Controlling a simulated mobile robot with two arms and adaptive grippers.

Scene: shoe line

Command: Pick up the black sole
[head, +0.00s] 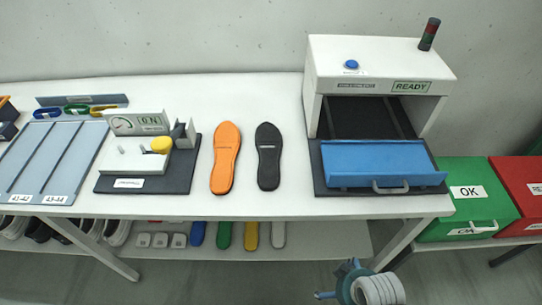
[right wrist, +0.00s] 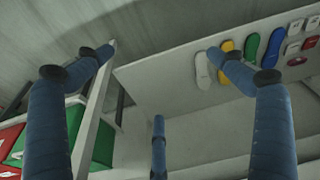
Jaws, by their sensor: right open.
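The black sole (head: 268,157) lies flat on the white table, right of an orange sole (head: 226,158) and apart from it. My right gripper (head: 338,279) is low in front of the table's front edge, below and right of the black sole in the head view. In the right wrist view its blue fingers (right wrist: 160,76) are spread and empty, facing the lower shelf and a table leg. The black sole is not in the right wrist view. My left gripper is not in view.
Right of the black sole stands a white machine (head: 380,66) marked READY with a blue tray (head: 382,165). A test fixture (head: 148,160) is to the left. Green (head: 470,205) and red (head: 520,185) bins stand at right. Coloured soles lie on the lower shelf (head: 330,240).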

